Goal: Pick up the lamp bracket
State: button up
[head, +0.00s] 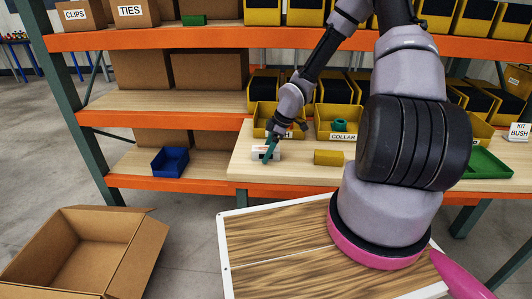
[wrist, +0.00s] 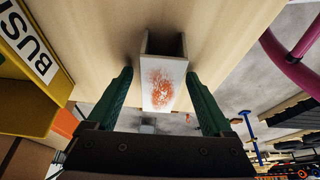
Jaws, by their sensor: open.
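The lamp bracket appears to be the small white channel-shaped piece on the light wooden bench; in the wrist view the bracket (wrist: 163,88) shows an orange-brown speckled patch on its near face and a hollow behind. In the head view the bracket (head: 264,153) is partly hidden by my gripper (head: 268,154). In the wrist view my gripper (wrist: 158,76) is open, with one green finger on each side of the bracket. A gap shows at the left finger; the right finger is very close, and I cannot tell whether it touches.
A yellow block (head: 328,157) lies right of the bracket. Behind stand yellow bins, one labelled COLLAR (head: 339,122) with a green part inside. A green tray (head: 487,163) is at right, a blue bin (head: 170,161) at left. An open cardboard box (head: 85,250) stands on the floor.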

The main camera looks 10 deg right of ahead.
aim_at(267, 148)
grip_shut()
dwell(0.3)
notch_tip(267, 148, up, 10)
jog(key=shift+r, duration=0.25)
dwell(0.4)
